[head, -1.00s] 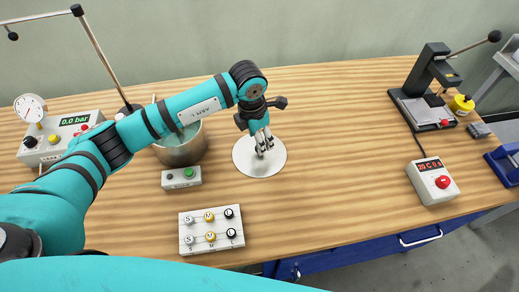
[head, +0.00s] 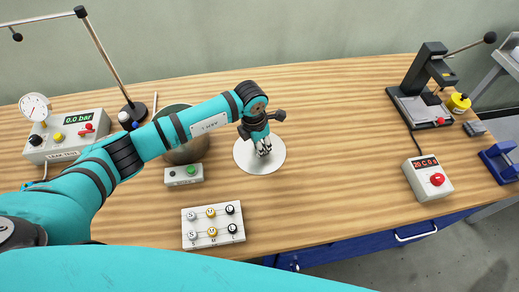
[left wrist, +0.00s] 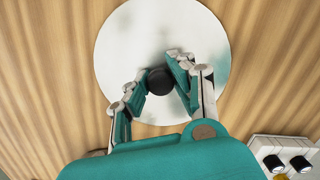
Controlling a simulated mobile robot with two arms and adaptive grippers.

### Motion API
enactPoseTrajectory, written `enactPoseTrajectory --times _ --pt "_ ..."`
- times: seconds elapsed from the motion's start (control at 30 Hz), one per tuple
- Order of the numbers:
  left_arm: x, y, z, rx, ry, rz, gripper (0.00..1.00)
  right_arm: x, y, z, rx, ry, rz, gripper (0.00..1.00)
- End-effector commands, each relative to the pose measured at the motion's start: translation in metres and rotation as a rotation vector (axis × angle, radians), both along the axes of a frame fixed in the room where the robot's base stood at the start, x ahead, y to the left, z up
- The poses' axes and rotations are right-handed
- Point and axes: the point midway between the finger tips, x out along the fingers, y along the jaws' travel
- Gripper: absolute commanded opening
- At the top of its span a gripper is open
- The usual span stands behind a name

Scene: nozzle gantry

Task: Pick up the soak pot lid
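The soak pot lid is a round whitish disc (head: 245,163) with a black knob at its centre, lying on the bench. It fills the middle of the left wrist view (left wrist: 122,50). My left gripper (head: 264,151) points down over the lid's middle. In the left wrist view its fingers (left wrist: 159,78) stand on either side of the black knob, very close to it. I cannot tell whether they press on it. The metal pot (head: 187,154) stands left of the lid, partly hidden behind my left arm. My right gripper is not in view.
A small button box (head: 183,175) and a board with several lettered knobs (head: 212,240) lie near the lid. A pressure gauge unit (head: 72,135) is at left. A lever press (head: 425,95) and a red-button controller (head: 428,179) stand at right. The bench right of the lid is clear.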

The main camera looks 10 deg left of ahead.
Motion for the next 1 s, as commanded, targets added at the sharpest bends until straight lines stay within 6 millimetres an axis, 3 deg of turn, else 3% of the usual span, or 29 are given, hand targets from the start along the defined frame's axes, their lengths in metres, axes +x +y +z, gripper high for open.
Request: enactPoseTrajectory --times 0.03,0.1,0.53,1.0 --pt "0.0 0.0 0.0 0.0 0.0 0.0 0.1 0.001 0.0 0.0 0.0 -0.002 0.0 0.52" --pt "0.0 0.0 0.0 0.0 0.0 0.0 0.01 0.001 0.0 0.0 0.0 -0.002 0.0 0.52" --pt "0.001 0.0 0.008 -0.001 -0.004 0.0 0.0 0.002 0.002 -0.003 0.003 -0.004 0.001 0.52" --pt "0.002 0.001 0.092 0.0 -0.004 0.005 0.0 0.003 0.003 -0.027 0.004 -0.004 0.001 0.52"
